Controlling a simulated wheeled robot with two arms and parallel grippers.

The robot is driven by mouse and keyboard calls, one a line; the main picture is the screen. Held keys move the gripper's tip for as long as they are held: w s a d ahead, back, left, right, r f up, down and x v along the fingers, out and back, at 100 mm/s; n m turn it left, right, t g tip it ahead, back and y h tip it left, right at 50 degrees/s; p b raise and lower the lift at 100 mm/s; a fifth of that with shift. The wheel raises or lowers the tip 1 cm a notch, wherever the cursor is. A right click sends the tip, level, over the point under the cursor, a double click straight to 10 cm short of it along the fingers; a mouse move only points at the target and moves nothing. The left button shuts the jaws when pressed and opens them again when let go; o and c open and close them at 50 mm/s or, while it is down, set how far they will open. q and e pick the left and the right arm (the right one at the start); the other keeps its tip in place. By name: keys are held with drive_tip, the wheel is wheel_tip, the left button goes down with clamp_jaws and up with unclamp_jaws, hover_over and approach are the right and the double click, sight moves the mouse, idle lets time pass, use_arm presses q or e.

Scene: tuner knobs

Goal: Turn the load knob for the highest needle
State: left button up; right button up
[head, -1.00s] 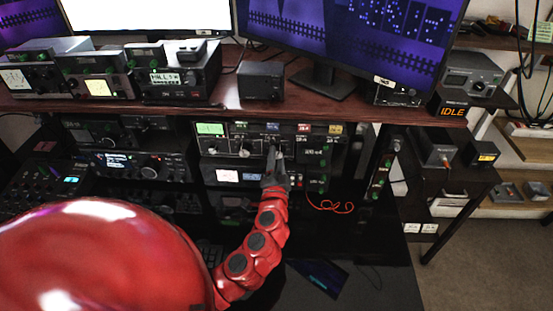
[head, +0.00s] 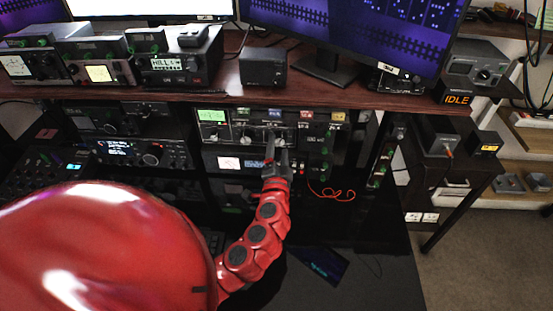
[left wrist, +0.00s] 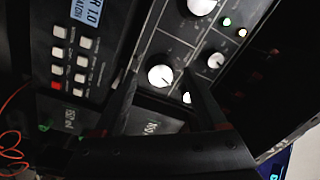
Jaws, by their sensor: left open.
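The tuner panel (head: 230,128) is a dark unit in the rack under the shelf, with a row of pale-topped knobs and a green-lit display (head: 211,115). My left gripper (head: 277,152) is open in front of the panel's right part. In the left wrist view, a white-topped knob (left wrist: 160,75) shows between the spread fingers of my left gripper (left wrist: 163,80), with no clear contact. Other knobs (left wrist: 216,60) sit beside it. The knob labels are unreadable, so I cannot tell which is load. My right gripper is out of view.
A wooden shelf (head: 350,98) with radios (head: 180,68) and a small black box (head: 263,68) overhangs the rack. A red cable (head: 332,194) hangs right of my left gripper. A button panel (left wrist: 75,55) lies beside the knobs in the left wrist view.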

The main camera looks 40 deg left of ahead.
use_arm(q)
drive_tip(key=p+v, duration=0.3)
drive_tip(key=v, duration=1.3)
drive_tip(key=shift+p, duration=0.3)
